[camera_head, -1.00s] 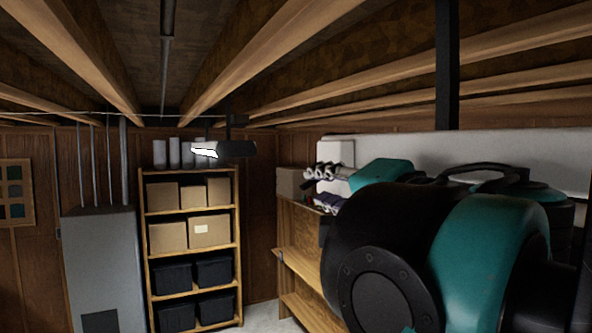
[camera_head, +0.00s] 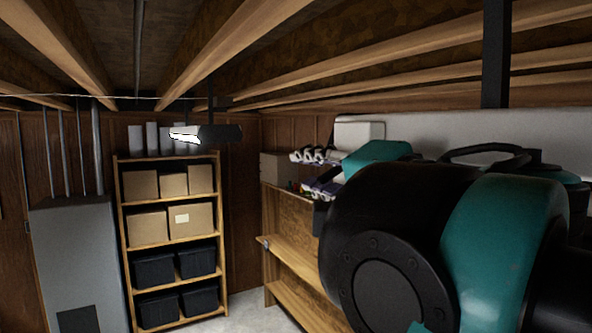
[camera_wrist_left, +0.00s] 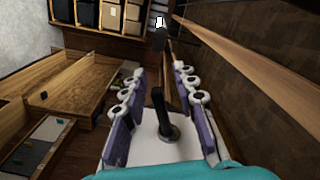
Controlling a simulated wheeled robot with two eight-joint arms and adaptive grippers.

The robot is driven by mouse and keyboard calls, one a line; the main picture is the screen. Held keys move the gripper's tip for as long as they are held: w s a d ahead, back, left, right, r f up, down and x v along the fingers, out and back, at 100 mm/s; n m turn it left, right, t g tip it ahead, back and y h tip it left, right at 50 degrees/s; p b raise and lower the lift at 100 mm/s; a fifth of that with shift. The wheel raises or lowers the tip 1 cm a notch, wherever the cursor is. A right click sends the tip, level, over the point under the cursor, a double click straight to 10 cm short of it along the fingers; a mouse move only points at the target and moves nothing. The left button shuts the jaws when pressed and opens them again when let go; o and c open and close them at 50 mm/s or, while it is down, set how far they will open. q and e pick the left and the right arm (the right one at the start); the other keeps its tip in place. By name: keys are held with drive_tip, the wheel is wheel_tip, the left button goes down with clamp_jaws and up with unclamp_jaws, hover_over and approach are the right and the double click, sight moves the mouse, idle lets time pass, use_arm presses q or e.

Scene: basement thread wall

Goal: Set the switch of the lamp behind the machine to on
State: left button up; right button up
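My left gripper (camera_head: 302,171) is in the head view at the middle right, with pale knuckled, purple-padded fingers spread apart. In the left wrist view my left gripper (camera_wrist_left: 158,72) is open, with nothing seen clamped between the fingers. A dark upright post (camera_wrist_left: 162,115) shows between them; I cannot tell what it belongs to. A dark hanging fixture with a bright white face (camera_head: 205,134) is beyond the gripper, near the ceiling. It also shows small in the wrist view (camera_wrist_left: 159,35). I cannot make out the machine or a switch. My right gripper is out of view.
A wooden shelf unit (camera_head: 117,220) with boxes and dark bins stands at the back left, beside a grey metal cabinet (camera_head: 75,260). A wooden bench with a lower shelf (camera_head: 292,255) is below my gripper. Ceiling beams (camera_head: 225,55) run overhead. Pale floor (camera_head: 245,305) is clear between shelves and bench.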

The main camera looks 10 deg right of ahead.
use_arm(q)
drive_tip(key=shift+s+d+r, duration=0.1)
drive_tip(key=shift+s+d, duration=0.05)
drive_tip(key=shift+s, duration=0.2)
drive_tip(key=c, duration=0.3)
drive_tip(key=shift+s, duration=0.1)
clamp_jaws()
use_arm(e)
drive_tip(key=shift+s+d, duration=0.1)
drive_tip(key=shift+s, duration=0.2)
use_arm(q)
drive_tip(key=shift+r, duration=0.1)
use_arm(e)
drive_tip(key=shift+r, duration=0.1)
use_arm(q)
wheel_tip(320, 180, up, 3)
drive_tip(key=m, duration=0.9)
drive_tip(key=shift+m, duration=0.4)
